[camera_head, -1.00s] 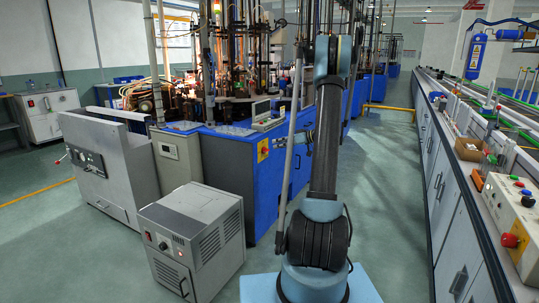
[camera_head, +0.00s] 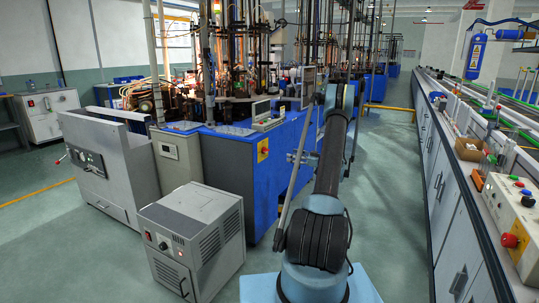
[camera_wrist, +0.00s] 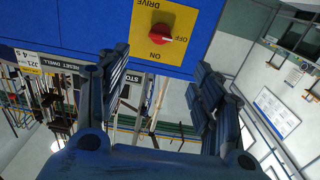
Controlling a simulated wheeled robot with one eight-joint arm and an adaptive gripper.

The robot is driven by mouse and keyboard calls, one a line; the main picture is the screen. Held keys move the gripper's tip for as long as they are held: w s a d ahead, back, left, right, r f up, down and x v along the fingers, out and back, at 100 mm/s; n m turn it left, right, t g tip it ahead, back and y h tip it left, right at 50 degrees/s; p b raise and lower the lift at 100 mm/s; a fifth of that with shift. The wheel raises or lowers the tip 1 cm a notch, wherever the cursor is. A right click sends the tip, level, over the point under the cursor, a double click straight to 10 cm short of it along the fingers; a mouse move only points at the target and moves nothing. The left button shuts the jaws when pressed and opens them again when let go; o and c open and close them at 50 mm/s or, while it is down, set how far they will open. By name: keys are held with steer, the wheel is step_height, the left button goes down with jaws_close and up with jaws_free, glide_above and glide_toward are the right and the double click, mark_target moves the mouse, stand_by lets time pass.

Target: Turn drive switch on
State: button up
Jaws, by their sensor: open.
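The drive switch is a red rotary knob (camera_wrist: 160,34) on a yellow plate (camera_wrist: 193,18), set in a blue panel. The plate's lettering DRIVE, OFF and ON appears upside down in the wrist view. A pale mark shows on the knob's right side; I cannot tell for sure which setting it points to. In the head view the yellow plate (camera_head: 263,150) is on the blue cabinet. My gripper (camera_wrist: 160,66) is open and empty, its fingers apart below the knob in the wrist view. In the head view my gripper (camera_head: 300,158) is right of the plate.
The blue cabinet (camera_head: 225,165) carries tall glass-working machinery. A grey box unit (camera_head: 200,240) stands on the floor in front of it, and a grey housing (camera_head: 100,165) stands to the left. A long workbench (camera_head: 450,190) runs along the right.

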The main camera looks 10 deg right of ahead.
mark_target(268, 151)
steer(key=x, duration=1.6)
steer(key=shift+a, duration=0.1)
steer(key=c, duration=1.1)
